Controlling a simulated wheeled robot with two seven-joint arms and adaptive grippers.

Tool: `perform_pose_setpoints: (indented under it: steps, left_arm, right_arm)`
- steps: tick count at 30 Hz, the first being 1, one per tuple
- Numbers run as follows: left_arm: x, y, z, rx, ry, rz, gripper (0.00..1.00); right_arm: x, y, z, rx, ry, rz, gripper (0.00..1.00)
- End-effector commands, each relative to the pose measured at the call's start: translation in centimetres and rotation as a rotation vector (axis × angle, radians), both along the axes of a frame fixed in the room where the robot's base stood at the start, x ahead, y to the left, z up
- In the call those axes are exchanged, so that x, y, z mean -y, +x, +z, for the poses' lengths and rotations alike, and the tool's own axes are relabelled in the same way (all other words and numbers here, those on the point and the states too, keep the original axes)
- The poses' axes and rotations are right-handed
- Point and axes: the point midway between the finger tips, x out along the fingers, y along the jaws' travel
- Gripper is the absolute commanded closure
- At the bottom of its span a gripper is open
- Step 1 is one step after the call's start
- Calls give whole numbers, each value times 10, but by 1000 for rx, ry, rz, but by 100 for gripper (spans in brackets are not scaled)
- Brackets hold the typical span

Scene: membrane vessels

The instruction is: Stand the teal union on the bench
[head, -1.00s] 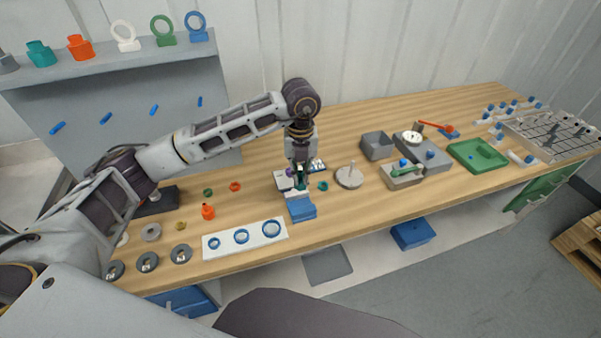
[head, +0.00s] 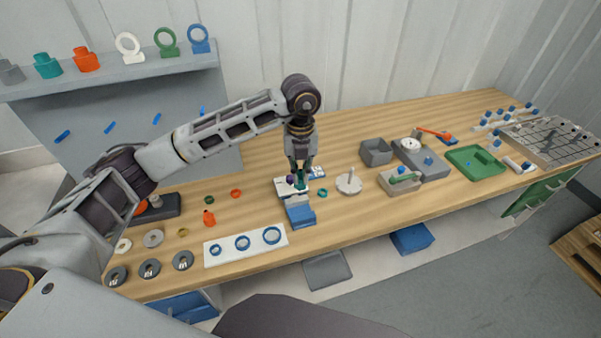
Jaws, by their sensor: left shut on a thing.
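My left gripper (head: 300,169) points straight down over the bench (head: 345,222), near its middle. It is shut on a small teal piece, the teal union (head: 300,184), which shows just below the fingertips. The union is above or at a pale fixture plate (head: 283,189) with a purple part (head: 291,179) beside it; I cannot tell whether the union touches the plate. The fingers hide part of the union. My right gripper is not in view.
A blue block (head: 301,217) stands in front of the plate, with a teal ring (head: 322,192) and grey spindle disc (head: 349,184) to the right. A white panel with blue rings (head: 218,259) lies front left. Bare wood lies right of the block.

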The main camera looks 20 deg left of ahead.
Motion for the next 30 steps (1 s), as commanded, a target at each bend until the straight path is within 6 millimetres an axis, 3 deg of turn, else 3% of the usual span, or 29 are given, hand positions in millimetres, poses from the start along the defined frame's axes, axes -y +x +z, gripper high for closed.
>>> perform_pose_setpoints:
  steps: [10,30]
  left_arm:
    - [0,0,14,1,0,0,100]
    - [0,1,4,4,0,0,100]
  right_arm:
    - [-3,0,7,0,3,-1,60]
    - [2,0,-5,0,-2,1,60]
